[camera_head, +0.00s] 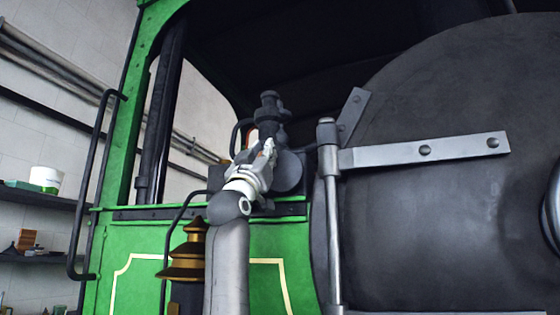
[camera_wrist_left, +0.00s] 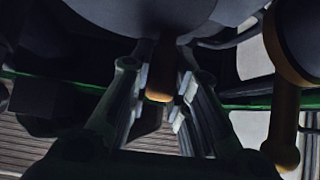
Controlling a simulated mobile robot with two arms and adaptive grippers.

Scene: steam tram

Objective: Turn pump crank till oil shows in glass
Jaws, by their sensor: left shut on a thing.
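The dark grey pump (camera_head: 268,105) stands above the green cab side, with a round body behind my arm. My left gripper (camera_head: 266,158) is up against it, seen from behind, and its arm hides part of it. In the left wrist view, my left gripper (camera_wrist_left: 162,92) is shut on a short brown crank handle (camera_wrist_left: 160,82) below a round grey body (camera_wrist_left: 150,15). I cannot make out the glass clearly or tell whether oil shows in it. My right gripper is not in view.
The large dark boiler front (camera_head: 450,90) with a metal hinge strap (camera_head: 415,151) fills the right side. A black handrail (camera_head: 100,180) and a brass lamp-like fitting (camera_head: 187,250) stand at left. Another dark part with a brown end (camera_wrist_left: 283,140) hangs right of the gripper.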

